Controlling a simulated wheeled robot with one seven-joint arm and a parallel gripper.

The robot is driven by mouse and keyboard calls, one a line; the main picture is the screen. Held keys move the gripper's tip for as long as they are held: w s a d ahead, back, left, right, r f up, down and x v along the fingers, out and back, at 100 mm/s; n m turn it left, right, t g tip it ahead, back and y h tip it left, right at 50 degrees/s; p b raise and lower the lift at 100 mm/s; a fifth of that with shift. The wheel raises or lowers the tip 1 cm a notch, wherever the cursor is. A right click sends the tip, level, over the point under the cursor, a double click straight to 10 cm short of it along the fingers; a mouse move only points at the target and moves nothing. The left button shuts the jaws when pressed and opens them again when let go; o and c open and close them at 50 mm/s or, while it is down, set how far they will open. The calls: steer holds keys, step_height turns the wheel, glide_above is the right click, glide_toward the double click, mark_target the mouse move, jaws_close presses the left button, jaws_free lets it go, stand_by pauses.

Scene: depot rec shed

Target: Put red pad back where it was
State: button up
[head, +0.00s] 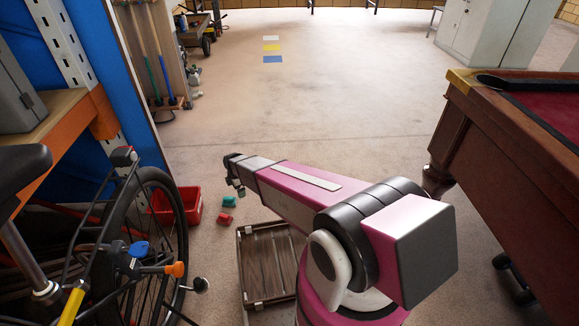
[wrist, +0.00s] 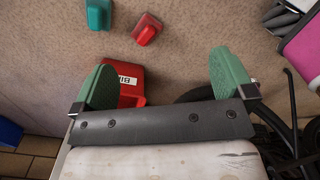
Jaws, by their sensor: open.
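A small red block-like thing (head: 225,218), the only loose red piece I see and likely the red pad, lies on the floor between the red bin and the wooden crate. It also shows in the wrist view (wrist: 147,28), apart from my fingers. A similar teal piece (head: 229,201) lies just beside it, also in the wrist view (wrist: 98,14). My gripper (head: 238,184) is above the floor near these pieces. In the wrist view my gripper (wrist: 168,68) has its green fingers wide apart with nothing between them. I cannot tell where the pad was before.
A red bin (head: 194,203) stands left of the pieces, beside a bicycle (head: 168,190). A slatted wooden crate (head: 247,295) is in front. A pool table (head: 462,140) stands at right. White, yellow and blue squares (head: 272,59) lie on the far floor. The middle floor is clear.

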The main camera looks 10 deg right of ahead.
steer(key=s+d+r+m, duration=1)
steer(key=d+r+m, duration=0.1)
steer(key=r, duration=0.3)
steer(key=s+d+r+m, duration=1)
steer(key=d+r, duration=0.2)
steer(key=r, duration=0.3)
steer(key=shift+m, duration=0.4)
steer(key=shift+d+f, duration=0.1)
